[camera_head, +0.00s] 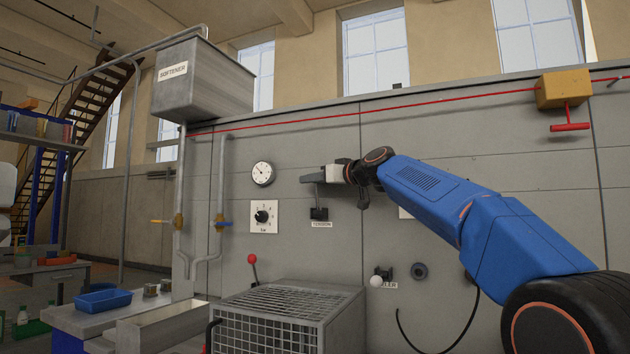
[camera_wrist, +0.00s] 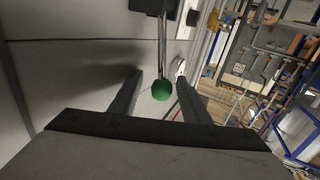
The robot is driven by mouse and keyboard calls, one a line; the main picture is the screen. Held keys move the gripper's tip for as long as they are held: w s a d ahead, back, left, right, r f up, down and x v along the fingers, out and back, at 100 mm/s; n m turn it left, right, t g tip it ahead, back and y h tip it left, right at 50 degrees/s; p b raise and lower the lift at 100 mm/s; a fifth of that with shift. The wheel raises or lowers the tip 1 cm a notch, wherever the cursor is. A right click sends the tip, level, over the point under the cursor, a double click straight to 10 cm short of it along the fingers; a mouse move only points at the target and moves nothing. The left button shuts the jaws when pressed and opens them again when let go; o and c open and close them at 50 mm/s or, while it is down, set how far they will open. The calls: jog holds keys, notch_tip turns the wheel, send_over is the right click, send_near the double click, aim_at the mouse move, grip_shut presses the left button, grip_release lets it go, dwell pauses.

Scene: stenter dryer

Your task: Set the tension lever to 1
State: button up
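The tension lever is a thin metal rod (camera_wrist: 161,42) with a green ball knob (camera_wrist: 162,90). Its rod comes out of a dark block, which in the head view is the black mount (camera_head: 319,213) above the TENSION label (camera_head: 321,224). My gripper (camera_wrist: 159,82) is open, with the green knob between its two fingers. Small gaps seem to show on both sides of the knob; I cannot tell its exact depth. In the head view my gripper (camera_head: 312,178) is at the panel just above the mount and hides the knob. The lever's scale marks are not readable.
A round gauge (camera_head: 262,173) and a dial knob (camera_head: 262,216) are on the panel to the left. A red-knobbed lever (camera_head: 252,262) and a wire-mesh cage (camera_head: 285,310) stand below. A white-knobbed lever (camera_head: 377,280) is lower right. A red cord (camera_head: 440,99) runs above.

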jog(key=v, duration=1.7)
jog(key=shift+s, duration=0.2)
jog(key=shift+d+r, duration=0.1)
jog(key=shift+r, duration=0.05)
